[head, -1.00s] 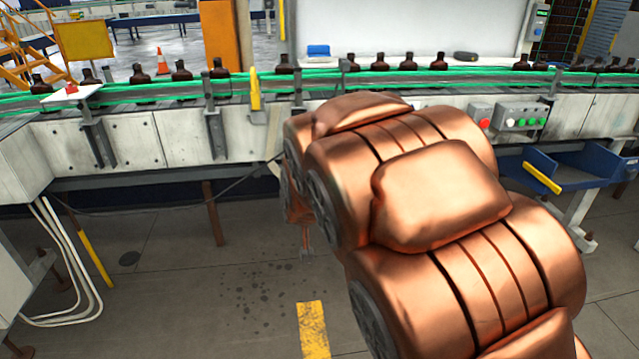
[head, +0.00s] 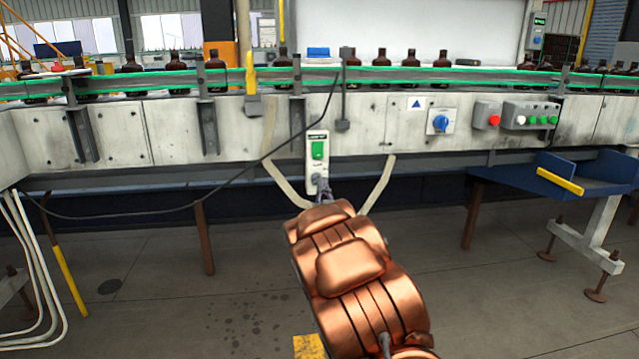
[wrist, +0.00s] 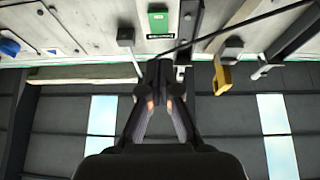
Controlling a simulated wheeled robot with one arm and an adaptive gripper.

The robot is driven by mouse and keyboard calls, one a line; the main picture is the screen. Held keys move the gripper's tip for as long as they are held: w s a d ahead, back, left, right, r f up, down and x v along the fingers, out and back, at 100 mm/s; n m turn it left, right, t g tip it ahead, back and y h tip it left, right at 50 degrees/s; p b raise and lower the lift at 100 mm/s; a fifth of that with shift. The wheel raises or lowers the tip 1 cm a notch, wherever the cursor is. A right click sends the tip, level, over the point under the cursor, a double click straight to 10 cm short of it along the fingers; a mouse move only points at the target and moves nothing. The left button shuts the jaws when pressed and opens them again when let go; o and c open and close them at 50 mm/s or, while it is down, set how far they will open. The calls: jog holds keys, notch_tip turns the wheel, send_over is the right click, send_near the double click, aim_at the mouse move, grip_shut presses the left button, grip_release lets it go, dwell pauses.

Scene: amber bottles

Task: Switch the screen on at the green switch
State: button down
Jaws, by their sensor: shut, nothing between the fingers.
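The green switch (head: 318,150) is on a white upright box on the front of the conveyor, with a dark label above it. It also shows at the top of the wrist view (wrist: 158,22), where the picture looks upside down. My gripper (head: 321,188) is just below the switch in the head view, partly hidden behind my arm. In the wrist view its dark fingertips (wrist: 160,72) are together, apart from the green face. A small box with a greenish display (head: 540,18) hangs at the upper right. I cannot tell whether it is the screen.
Brown bottles (head: 380,58) stand along the green-railed conveyor. A black cable (head: 220,193) runs past the switch box. A blue tray (head: 590,165) juts out at right.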

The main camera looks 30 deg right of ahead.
jog(key=f+t+b, duration=0.1)
jog(key=s+f+t+b, duration=0.1)
jog(key=shift+s+d+f+n+t, duration=0.15)
jog(key=shift+f+n+t, duration=0.15)
jog(key=shift+f+n, duration=0.1)
jog(key=shift+r, duration=0.1)
jog(key=b, duration=0.4)
send_near(318, 152)
jog(key=shift+w+r, duration=0.5)
jog(key=shift+r, duration=1.55)
jog(key=shift+w+d+f+b, duration=0.1)
jog(key=shift+w+d+b, duration=0.35)
jog(key=shift+w, duration=0.4)
jog(key=shift+w+d+f+b, duration=0.2)
jog(key=shift+w+d, duration=0.3)
jog(key=shift+w, duration=0.35)
